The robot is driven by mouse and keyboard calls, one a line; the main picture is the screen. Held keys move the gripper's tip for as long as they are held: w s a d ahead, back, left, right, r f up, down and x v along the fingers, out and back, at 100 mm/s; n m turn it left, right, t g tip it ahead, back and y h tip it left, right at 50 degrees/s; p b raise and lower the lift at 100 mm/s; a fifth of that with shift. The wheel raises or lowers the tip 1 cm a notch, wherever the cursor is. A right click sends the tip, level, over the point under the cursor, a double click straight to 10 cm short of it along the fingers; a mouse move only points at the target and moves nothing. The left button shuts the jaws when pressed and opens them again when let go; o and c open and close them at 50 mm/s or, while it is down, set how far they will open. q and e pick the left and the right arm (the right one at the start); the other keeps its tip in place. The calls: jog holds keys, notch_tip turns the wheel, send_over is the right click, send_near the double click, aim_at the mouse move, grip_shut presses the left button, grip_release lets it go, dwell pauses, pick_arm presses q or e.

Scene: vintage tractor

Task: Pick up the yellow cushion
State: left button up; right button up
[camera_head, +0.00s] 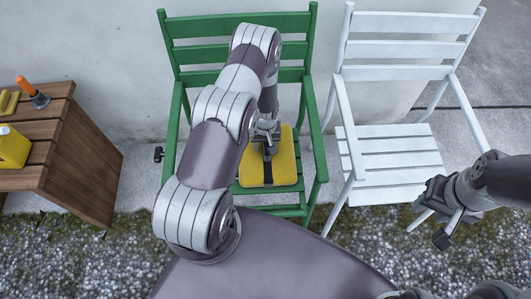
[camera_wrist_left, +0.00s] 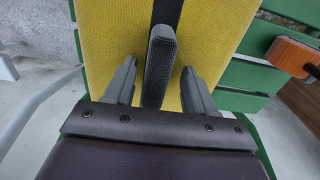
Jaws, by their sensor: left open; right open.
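The yellow cushion (camera_head: 285,165) lies on the seat of the green chair (camera_head: 240,24). A dark strap runs across it, and a dark upright handle (camera_wrist_left: 160,62) stands out from it in the left wrist view. My left gripper (camera_head: 268,148) is over the cushion, pointing down, and its arm hides part of the chair. In the left wrist view the cushion (camera_wrist_left: 108,35) fills the upper middle. The open fingers of my left gripper (camera_wrist_left: 158,80) are on either side of the handle, with gaps visible. My right gripper (camera_head: 440,218) is open and empty, at the right by the white chair.
The white chair (camera_head: 395,145) stands right of the green one, its seat bare. A wooden crate (camera_head: 75,165) at the left bears a yellow container (camera_head: 12,148) and an orange-handled tool (camera_head: 32,93). A pale wall is behind; gravel (camera_head: 100,265) lies in front.

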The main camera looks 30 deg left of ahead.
pick_arm(q)
jog(key=shift+s+d+r, duration=0.1)
jog(key=shift+r, duration=0.05)
jog(key=shift+c, duration=0.9)
jog(key=shift+d, duration=0.15)
grip_shut()
